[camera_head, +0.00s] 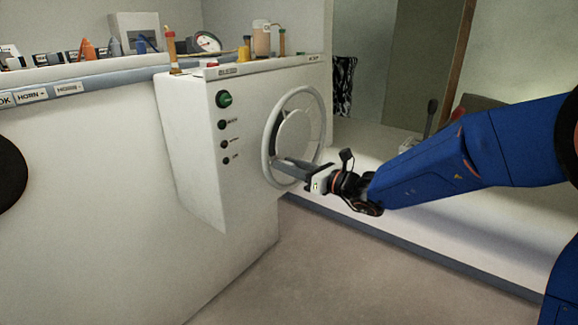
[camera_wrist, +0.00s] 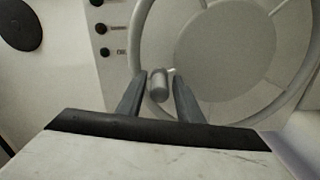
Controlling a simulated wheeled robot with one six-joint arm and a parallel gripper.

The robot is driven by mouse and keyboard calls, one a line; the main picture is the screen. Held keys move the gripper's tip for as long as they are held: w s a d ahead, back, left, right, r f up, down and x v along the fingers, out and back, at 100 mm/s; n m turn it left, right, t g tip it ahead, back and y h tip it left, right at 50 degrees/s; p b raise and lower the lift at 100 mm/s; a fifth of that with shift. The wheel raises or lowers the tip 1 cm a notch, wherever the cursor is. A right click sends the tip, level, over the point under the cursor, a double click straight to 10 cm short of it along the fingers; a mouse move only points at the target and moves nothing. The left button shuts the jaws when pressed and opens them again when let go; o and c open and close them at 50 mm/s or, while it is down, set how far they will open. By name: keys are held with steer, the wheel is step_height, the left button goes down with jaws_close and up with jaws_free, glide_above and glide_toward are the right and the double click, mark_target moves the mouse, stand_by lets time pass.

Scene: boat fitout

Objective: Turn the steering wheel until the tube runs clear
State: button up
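The grey steering wheel (camera_head: 293,132) is mounted upright on the front of a white console. In the wrist view its rim and round hub (camera_wrist: 225,48) fill the upper right. A short grey cylindrical knob (camera_wrist: 158,86) stands out on the wheel's lower left. My gripper (camera_head: 276,162) is at the lower part of the wheel. In the wrist view my gripper (camera_wrist: 158,84) has its fingers apart, one on each side of the knob, with gaps showing. Slim upright amber tubes stand on the console top, one at the left (camera_head: 171,48) and one further right (camera_head: 282,42); I cannot tell which is meant.
The white console (camera_head: 190,140) carries a green button (camera_head: 224,99) and several smaller dark knobs. A round gauge (camera_head: 207,42) and a bottle (camera_head: 262,40) stand on top. A counter with labels and small items runs left. The floor (camera_head: 300,260) in front is clear.

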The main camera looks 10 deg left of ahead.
jaws_close()
steer(key=shift+f, duration=0.15)
steer(key=shift+w+d+f+n, duration=0.2)
steer(key=shift+w+f+n, duration=0.2)
steer(key=shift+f+n, duration=0.45)
steer(key=shift+w+d+f+n, duration=0.15)
steer(key=shift+w+f+n, duration=0.4)
steer(key=shift+f, duration=0.35)
steer(key=shift+w+d+f+n, duration=0.2)
steer(key=shift+w+f+n, duration=0.1)
steer(key=shift+f+n, duration=0.55)
steer(key=shift+o, duration=1.6)
jaws_free()
